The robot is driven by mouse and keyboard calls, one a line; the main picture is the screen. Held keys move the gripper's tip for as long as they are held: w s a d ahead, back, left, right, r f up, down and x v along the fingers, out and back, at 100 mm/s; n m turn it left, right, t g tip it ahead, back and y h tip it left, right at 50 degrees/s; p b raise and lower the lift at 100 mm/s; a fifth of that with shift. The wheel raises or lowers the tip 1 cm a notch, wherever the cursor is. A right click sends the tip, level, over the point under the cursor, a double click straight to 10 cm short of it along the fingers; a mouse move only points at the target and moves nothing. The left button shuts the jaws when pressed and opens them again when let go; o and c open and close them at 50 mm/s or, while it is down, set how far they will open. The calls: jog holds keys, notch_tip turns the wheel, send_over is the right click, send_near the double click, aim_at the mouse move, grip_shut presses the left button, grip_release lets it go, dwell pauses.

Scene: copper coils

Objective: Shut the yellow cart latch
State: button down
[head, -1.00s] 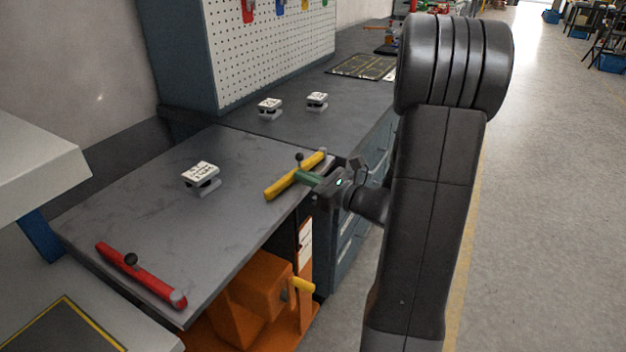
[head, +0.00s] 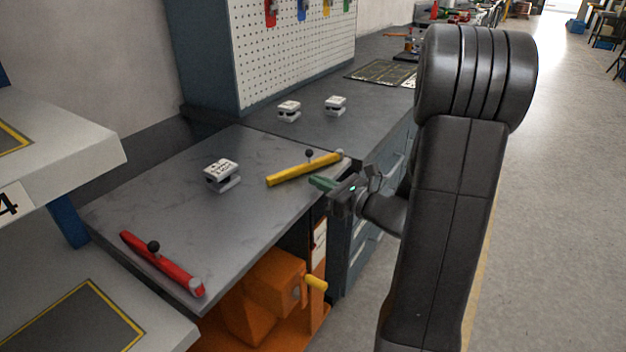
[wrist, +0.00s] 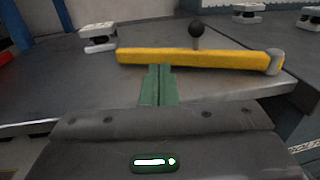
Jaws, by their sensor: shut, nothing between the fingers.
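The yellow latch bar (head: 300,170) lies on the grey table top (head: 170,190) near its far right corner. It has a black ball knob (head: 310,154) and a pale pivot at its right end. In the wrist view the yellow bar (wrist: 190,59) runs across the picture, with the knob (wrist: 196,29) standing behind it. My gripper (head: 318,182) is at the table's right edge, its green fingers together and empty. In the wrist view the fingertips (wrist: 159,70) are just short of the bar's near side; whether they touch it I cannot tell.
A red bar (head: 162,264) with a black knob lies at the table's front left. A white labelled block (head: 222,174) sits mid-table, and two similar blocks (head: 289,110) stand behind. An orange machine (head: 272,282) is under the table. A pegboard (head: 295,55) rises behind.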

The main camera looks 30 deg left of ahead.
jog(key=s+d, duration=0.4)
jog(key=d, duration=0.4)
jog(key=shift+s+d, duration=0.2)
jog(key=shift+r+p, duration=0.1)
jog(key=shift+p, duration=0.2)
